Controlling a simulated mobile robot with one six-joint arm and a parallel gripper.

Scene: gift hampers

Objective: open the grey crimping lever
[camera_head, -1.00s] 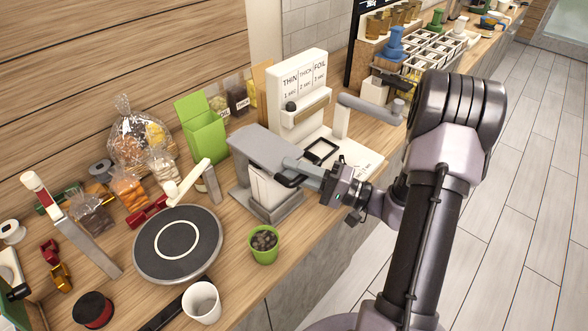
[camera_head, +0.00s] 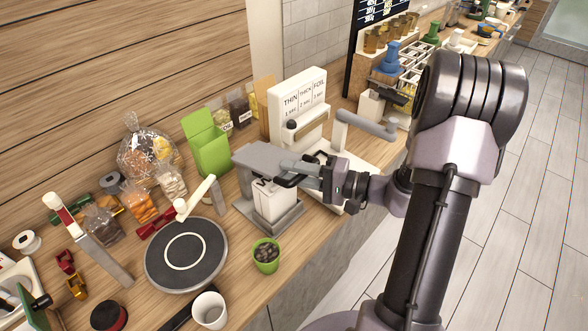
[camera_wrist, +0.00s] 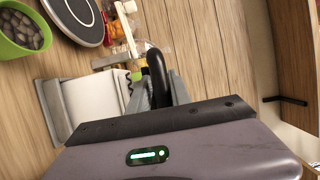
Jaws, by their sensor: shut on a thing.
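A grey crimping press (camera_head: 285,216) stands on the counter, with a white block (camera_head: 270,198) under its broad grey top (camera_head: 262,158). A black grip (camera_head: 288,181) sticks out at the right of that top; I take it as the end of the grey crimping lever. My gripper (camera_head: 305,171) is at this grip, reaching in from the right. In the wrist view my gripper (camera_wrist: 159,88) is shut on the black grip (camera_wrist: 156,72), which shows upright between its fingers. The lever's hinge is hidden, and its exact angle is hard to tell.
A green pot (camera_head: 266,254), a white cup (camera_head: 209,309) and a round dark turntable (camera_head: 205,262) are nearby at the front left. Bagged goods (camera_head: 147,150) stand towards the wall.

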